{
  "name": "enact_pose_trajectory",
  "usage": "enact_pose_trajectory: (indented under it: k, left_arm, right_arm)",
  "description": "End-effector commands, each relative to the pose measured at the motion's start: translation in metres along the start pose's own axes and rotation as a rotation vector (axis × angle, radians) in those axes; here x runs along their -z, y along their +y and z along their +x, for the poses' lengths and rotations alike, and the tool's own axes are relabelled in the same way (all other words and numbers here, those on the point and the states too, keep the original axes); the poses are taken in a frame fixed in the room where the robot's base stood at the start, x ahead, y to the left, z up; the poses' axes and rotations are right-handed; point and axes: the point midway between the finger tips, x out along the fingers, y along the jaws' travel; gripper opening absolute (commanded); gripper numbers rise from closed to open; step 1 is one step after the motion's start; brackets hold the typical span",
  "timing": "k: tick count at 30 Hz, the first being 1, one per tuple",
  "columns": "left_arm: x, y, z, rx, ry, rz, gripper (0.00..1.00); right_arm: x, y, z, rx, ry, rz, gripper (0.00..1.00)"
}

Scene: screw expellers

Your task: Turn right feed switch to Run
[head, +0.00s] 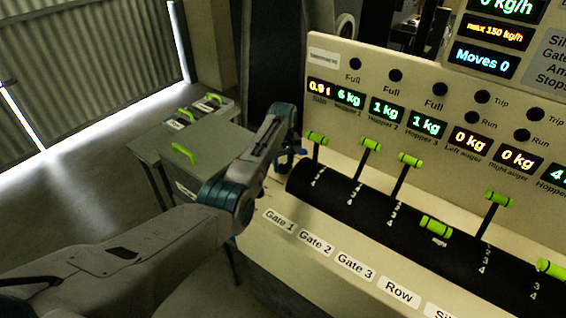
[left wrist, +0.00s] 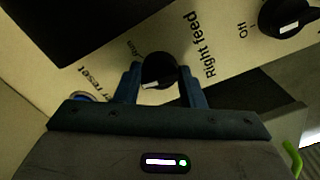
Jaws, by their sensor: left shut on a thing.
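The right feed switch is a round black knob (left wrist: 158,68) with a white mark, beside the printed words "Right feed" in the left wrist view. Its white mark shows at the knob's lower edge, away from a small dark label (left wrist: 136,47) at its upper left that seems to read "Run". My left gripper (left wrist: 161,86) has its blue fingers on either side of the knob and is shut on it. In the head view my left gripper (head: 287,160) is at the left end of the panel's ledge, and the knob is hidden there. My right gripper is not in view.
A second black knob (left wrist: 289,16) with a white mark sits close by, next to "Off". A "reset" label (left wrist: 97,84) is at the left. Green-handled gate levers (head: 369,144) stand along a black roller. A grey box (head: 186,165) with a green handle stands behind my arm.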

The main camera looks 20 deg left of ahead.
Motion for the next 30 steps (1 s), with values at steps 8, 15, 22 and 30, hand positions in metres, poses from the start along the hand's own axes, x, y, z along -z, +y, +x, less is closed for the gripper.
enact_pose_trajectory:
  k: [8,15,22,30]
  left_arm:
    - [0.000,0.000,-0.003,-0.001,0.000,0.250,0.13]
    - [0.000,0.000,-0.003,-0.001,0.001,0.477,0.13]
    - [0.000,0.000,-0.002,0.000,0.001,0.666,0.13]
    - [0.001,0.000,-0.002,-0.001,0.003,0.817,0.13]
  right_arm:
    - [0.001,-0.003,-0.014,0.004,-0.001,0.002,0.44]
    - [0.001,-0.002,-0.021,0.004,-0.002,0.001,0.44]
    - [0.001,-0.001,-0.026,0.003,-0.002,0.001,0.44]
    - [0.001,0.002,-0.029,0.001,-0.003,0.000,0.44]
